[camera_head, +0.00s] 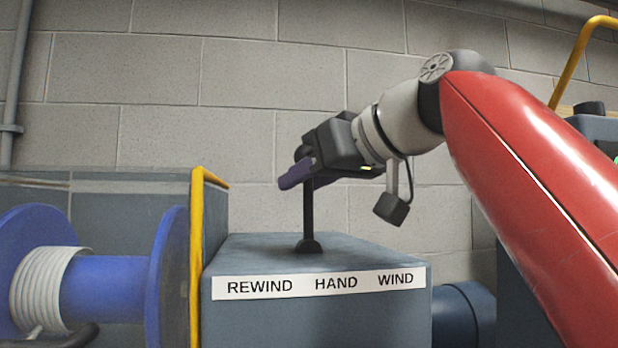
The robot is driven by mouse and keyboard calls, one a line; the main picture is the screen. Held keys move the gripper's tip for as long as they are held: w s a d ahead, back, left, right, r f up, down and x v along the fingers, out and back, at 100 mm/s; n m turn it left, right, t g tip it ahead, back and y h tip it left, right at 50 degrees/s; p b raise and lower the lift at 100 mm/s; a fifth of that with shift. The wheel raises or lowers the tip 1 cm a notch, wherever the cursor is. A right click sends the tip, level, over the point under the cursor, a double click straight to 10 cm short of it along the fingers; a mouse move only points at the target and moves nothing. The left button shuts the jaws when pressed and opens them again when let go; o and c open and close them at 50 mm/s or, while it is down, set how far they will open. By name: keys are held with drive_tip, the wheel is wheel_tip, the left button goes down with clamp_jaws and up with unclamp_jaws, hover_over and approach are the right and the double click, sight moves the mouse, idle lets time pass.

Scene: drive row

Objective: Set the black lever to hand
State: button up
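The black lever (308,215) stands on top of a grey-blue box (320,318) and is close to upright. Its pivot sits just left of the HAND word on the white label (320,283), which reads REWIND, HAND, WIND from left to right. The lever's round knob shows partly behind my gripper. My gripper (295,174) comes from the right, with its dark purple fingers at the upper part of the lever just below the knob. The fingers overlap the lever in this view; whether they are closed on it cannot be told.
A blue spool (105,288) wound with pale cable stands at the left, beside a yellow rail (196,260). A dark blue cylinder (464,312) is at the box's right. A block wall is behind, and another yellow rail (576,58) is at the upper right.

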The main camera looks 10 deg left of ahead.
drive_tip(key=b+v, duration=0.1)
drive_tip(key=v, duration=0.6)
drive_tip(key=shift+s+d, duration=0.25)
drive_tip(key=shift+d, duration=0.05)
drive_tip(key=shift+r, duration=0.1)
